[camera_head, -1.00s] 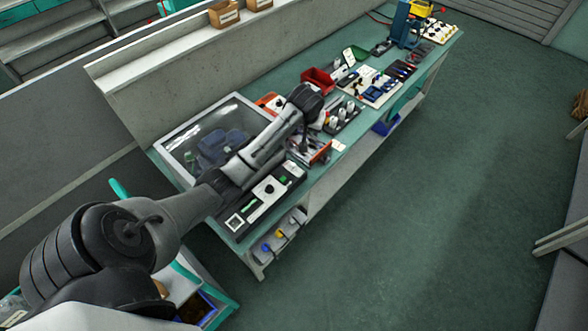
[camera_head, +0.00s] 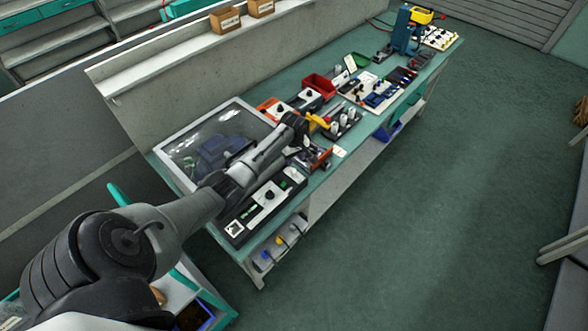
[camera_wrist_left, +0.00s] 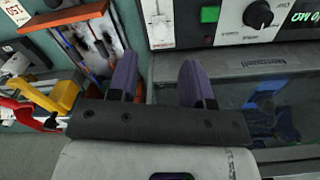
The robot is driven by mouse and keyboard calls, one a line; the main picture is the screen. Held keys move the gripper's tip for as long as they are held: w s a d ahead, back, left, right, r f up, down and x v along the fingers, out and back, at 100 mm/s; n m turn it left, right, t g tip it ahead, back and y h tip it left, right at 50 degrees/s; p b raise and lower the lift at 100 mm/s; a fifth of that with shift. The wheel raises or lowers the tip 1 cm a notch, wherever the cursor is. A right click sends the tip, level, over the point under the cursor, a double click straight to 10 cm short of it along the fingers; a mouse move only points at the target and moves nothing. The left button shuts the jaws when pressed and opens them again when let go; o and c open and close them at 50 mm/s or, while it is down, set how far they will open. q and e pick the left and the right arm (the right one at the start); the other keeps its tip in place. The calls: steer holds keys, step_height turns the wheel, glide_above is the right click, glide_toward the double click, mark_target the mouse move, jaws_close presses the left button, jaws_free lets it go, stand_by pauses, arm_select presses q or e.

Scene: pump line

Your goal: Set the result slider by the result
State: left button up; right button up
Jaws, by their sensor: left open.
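The tester panel (camera_head: 265,202) is a long black unit with a white face on the near left of the bench. In the left wrist view its white face (camera_wrist_left: 228,22) shows a black knob (camera_wrist_left: 258,14), a green button (camera_wrist_left: 209,14) and a green-lettered display (camera_wrist_left: 305,17). A white plate with a slot and small knob (camera_wrist_left: 160,28) sits at its left end, possibly the result slider. My left gripper (camera_wrist_left: 158,78) is open and empty, its purple fingers apart, below this plate in the picture. In the head view it is mostly hidden by the wrist.
A clear-lidded case (camera_head: 215,143) lies behind the panel. A red-sided tray of tools (camera_head: 318,160) is beside the panel's right end; a yellow-handled tool (camera_head: 317,120) is near my wrist. A red bin (camera_head: 320,85) and more trays stand further along the bench. The floor in front is clear.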

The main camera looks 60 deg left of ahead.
mark_target(294, 170)
arm_select(q)
step_height(294, 170, down, 7)
steer(key=shift+r+b, duration=0.15)
steer(key=shift+b, duration=0.5)
jaws_close()
